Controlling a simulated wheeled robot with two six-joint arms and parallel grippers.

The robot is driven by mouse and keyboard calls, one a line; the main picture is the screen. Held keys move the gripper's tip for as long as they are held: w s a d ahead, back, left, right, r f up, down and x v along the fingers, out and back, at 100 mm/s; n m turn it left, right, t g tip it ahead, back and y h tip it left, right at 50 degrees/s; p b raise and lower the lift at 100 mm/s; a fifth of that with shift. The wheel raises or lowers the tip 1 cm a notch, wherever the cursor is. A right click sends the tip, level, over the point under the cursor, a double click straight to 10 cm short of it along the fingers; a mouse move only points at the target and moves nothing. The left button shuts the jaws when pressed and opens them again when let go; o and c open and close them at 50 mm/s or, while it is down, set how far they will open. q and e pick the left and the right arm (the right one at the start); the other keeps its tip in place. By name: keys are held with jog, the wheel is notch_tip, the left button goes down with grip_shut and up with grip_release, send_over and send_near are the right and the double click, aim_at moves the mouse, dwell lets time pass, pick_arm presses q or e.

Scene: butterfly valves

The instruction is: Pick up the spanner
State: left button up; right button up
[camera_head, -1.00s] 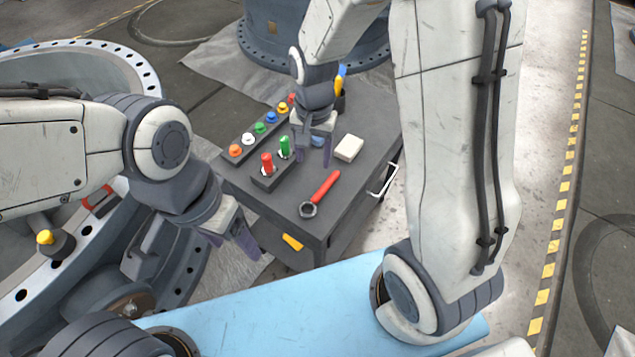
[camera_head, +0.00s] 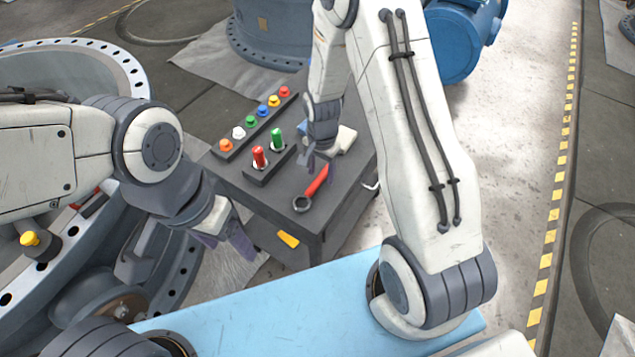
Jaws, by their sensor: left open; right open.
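The spanner (camera_head: 316,183) lies on the dark table (camera_head: 272,206), with a red handle and a dark ring head toward the table's front edge. My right gripper (camera_head: 318,168) is open above the far end of the red handle and partly hides it. I cannot tell whether its fingers touch the handle. My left gripper (camera_head: 224,240) is open and empty, left of the table and in front of the large round flange.
A row of coloured knobs (camera_head: 256,122) and a block with a red and a green peg (camera_head: 268,160) stand left of the spanner. A pale block (camera_head: 345,139) lies behind my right gripper. The large flange (camera_head: 134,72) stands at left.

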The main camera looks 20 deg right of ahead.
jog(key=shift+f, duration=0.4)
grip_shut()
dwell(1.2)
